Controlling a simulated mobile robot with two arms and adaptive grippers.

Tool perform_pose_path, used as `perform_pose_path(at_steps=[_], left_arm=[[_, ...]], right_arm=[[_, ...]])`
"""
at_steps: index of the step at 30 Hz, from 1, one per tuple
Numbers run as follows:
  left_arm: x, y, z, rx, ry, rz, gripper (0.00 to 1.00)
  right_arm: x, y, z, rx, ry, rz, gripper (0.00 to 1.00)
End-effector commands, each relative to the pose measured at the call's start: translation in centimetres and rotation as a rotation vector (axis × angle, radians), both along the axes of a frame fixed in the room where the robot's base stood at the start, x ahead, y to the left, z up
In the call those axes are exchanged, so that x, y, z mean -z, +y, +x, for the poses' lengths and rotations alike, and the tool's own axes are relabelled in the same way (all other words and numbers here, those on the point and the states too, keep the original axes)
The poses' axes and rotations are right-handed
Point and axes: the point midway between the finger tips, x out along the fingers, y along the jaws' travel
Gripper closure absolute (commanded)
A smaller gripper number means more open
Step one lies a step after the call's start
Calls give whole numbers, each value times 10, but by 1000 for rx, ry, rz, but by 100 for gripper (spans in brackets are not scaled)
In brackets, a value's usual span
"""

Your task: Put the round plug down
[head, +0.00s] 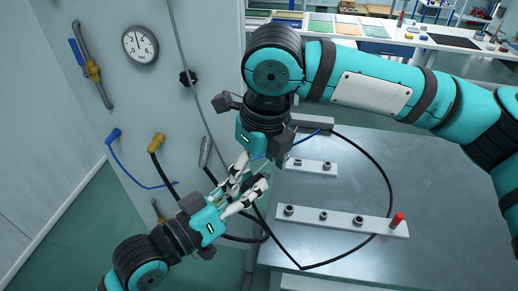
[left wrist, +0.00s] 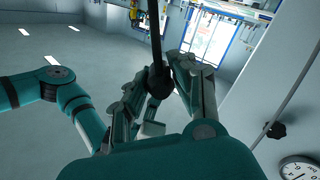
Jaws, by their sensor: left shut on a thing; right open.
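My left gripper (head: 254,178) reaches up from the lower left in the head view, beside the panel's right edge. In the left wrist view its fingers are closed around the round plug (left wrist: 158,85), a dark rounded body with a black cable running up from it. In the head view the plug is mostly hidden among the fingers. My right gripper (head: 262,155) comes down from above, very close to the left gripper. It is open, and its fingertips are partly hidden; I cannot tell if it touches the plug or cable.
The panel (head: 215,40) carries a dial gauge (head: 140,45), a black knob (head: 188,78) and hanging blue and yellow-handled leads. A rail (head: 340,219) with several sockets and a red peg (head: 397,220) lies on the grey table (head: 440,185). A black cable loops there; the table's right side is clear.

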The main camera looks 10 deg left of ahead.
Motion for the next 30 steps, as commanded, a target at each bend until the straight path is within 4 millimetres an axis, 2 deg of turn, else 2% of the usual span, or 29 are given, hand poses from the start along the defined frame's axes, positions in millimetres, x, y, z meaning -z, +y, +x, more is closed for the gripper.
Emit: perform_pose_path(at_steps=[6,16,29,30], left_arm=[[0,0,0,0,0,0,100],[0,0,0,0,0,0,100],[0,0,0,0,0,0,100],[0,0,0,0,0,0,74]], right_arm=[[19,2,2,1,0,0,17],[21,2,2,1,-1,1,19],[21,3,1,-1,2,3,75],[21,3,1,-2,1,2,78]])
